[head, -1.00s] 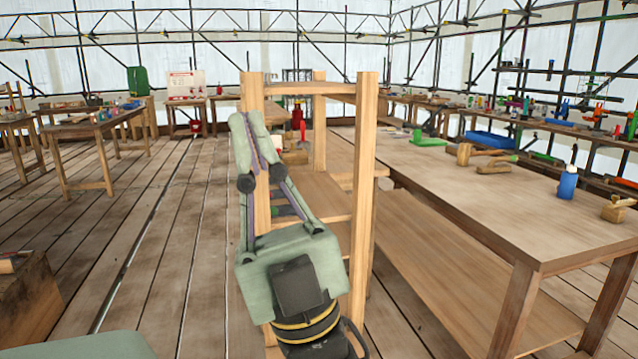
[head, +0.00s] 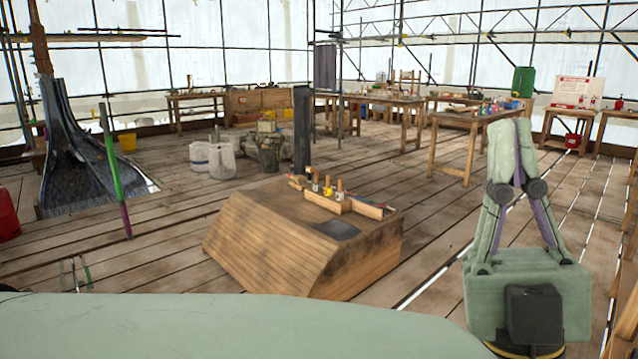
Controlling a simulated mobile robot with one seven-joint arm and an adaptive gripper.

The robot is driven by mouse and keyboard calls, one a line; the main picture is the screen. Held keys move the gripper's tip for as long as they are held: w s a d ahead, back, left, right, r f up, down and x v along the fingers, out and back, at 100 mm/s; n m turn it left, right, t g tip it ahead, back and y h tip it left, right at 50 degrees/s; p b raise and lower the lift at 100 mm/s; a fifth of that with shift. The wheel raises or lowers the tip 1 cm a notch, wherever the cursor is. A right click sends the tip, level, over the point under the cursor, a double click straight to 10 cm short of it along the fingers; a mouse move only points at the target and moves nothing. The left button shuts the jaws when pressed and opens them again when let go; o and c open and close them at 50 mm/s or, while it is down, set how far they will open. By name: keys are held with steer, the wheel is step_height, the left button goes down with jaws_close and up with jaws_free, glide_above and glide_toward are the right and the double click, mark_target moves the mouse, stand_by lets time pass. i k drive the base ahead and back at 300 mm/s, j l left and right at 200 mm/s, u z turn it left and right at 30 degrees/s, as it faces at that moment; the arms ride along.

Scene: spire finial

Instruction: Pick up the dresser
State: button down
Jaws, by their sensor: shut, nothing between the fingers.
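I cannot pick out the dresser for certain in the head view. Several small wooden-handled tools (head: 340,192) stand in a rack on a low, slope-sided wooden block (head: 290,240), and they are too small to name. My gripper (head: 513,124) points upward at the right, with its green fingertips together and nothing visible between them. It is well apart from the block and its tools, to their right.
Wooden tables (head: 470,122) with small items stand at the back right. A green and purple pole (head: 115,172) stands at left near a dark spire-shaped piece (head: 75,150). Plank floor is clear around the block.

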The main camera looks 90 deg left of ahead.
mark_target(297, 185)
steer(key=u, duration=2.9)
steer(key=i+z, duration=0.3)
steer(key=i, duration=0.45)
steer(key=i+j+z, duration=0.1)
steer(key=i+z, duration=0.25)
steer(key=i, duration=0.4)
steer(key=i+z, duration=0.4)
steer(key=i, duration=0.2)
steer(key=i+j+z, duration=0.1)
steer(key=i+z, duration=0.3)
steer(key=i, duration=0.25)
steer(key=i+z, duration=0.15)
steer(key=i, duration=2.8)
